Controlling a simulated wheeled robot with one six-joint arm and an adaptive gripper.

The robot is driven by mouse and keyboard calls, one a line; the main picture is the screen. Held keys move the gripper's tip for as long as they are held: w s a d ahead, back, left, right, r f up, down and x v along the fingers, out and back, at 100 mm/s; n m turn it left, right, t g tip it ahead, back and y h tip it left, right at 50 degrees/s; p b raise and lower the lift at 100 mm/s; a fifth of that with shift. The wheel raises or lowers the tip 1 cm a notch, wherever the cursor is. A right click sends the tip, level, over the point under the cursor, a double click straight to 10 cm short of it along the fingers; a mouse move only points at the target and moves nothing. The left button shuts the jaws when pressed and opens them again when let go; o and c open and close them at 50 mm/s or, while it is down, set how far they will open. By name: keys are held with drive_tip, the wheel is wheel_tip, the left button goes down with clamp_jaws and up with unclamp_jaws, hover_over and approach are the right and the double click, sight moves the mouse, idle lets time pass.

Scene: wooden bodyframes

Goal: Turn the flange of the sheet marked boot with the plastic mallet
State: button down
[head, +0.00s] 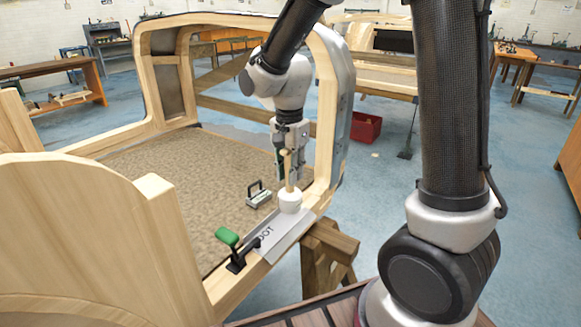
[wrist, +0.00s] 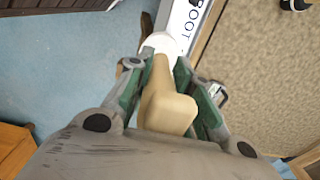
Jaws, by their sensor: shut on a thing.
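The sheet marked boot (head: 293,238) is a pale metal strip lying along the wooden sill of the body frame. Its lettering also shows in the wrist view (wrist: 192,22). The plastic mallet (head: 290,202) has a white head and a pale wooden handle. My gripper (head: 288,176) is shut on the handle, with the head down at the sheet's far end. In the wrist view the handle (wrist: 166,108) lies between the green-padded fingers and hides much of the white head (wrist: 160,44). I cannot tell whether the head touches the sheet.
A green-handled clamp (head: 230,240) stands on the near end of the sheet. A small metal item with a dark handle (head: 258,195) lies on the brown floor panel (head: 180,180). The frame's curved post (head: 335,110) rises behind my gripper. A trestle (head: 328,250) supports the sill.

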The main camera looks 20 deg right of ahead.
sight(290, 198)
idle(0.3)
wheel_tip(290, 198, down, 9)
drive_tip(key=shift+s+f, duration=0.1)
wheel_tip(290, 198, up, 9)
drive_tip(key=shift+f, duration=0.1)
idle(0.3)
drive_tip(key=s+r, duration=0.2)
drive_tip(key=s, duration=0.6)
drive_tip(key=shift+s, duration=0.4)
